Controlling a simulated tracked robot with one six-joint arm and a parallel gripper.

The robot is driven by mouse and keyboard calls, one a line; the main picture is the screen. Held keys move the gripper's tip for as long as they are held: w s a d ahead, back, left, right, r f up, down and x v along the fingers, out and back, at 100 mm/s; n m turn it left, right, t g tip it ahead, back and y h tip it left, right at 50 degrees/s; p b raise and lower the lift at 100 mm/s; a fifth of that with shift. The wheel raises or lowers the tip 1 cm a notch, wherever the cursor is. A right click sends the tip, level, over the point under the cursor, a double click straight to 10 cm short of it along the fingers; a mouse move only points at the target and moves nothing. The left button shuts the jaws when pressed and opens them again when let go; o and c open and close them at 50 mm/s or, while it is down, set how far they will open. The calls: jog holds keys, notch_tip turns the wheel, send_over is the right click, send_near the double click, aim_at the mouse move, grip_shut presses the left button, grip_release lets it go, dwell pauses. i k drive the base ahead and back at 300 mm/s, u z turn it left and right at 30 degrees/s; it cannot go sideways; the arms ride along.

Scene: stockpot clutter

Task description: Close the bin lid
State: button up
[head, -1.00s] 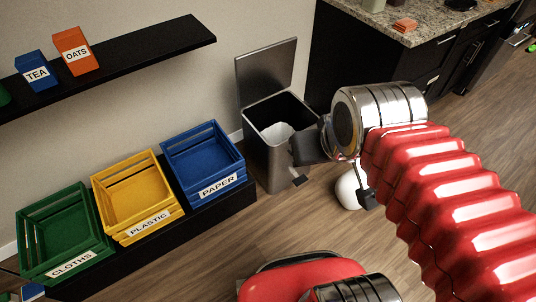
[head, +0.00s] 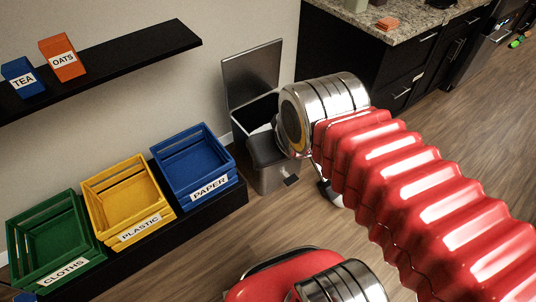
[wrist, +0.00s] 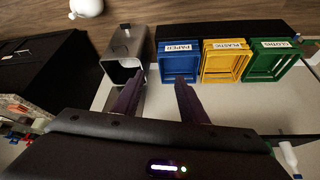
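The grey metal bin (head: 274,180) stands on the floor against the wall, with its lid (head: 252,75) raised upright at the back. The bin also shows in the wrist view (wrist: 128,44), its opening facing my gripper. My gripper (wrist: 157,92) is open and empty in the wrist view, its two dark fingers spread apart, one overlapping the bin's edge in the picture. In the head view my wrist hides the bin's right side and much of its opening. I cannot tell whether a finger touches the bin.
Blue PAPER (head: 192,163), yellow PLASTIC (head: 128,200) and green CLOTHS (head: 55,238) crates sit on a low black bench left of the bin. A black shelf (head: 120,62) is above them. A dark counter (head: 345,55) stands to the right. A white rounded object (wrist: 87,8) is on the floor.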

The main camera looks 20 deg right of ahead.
aim_at(253, 73)
jog(key=k, duration=0.65)
jog(key=z, duration=0.35)
jog(key=i, duration=1.95)
jog(key=u, duration=0.45)
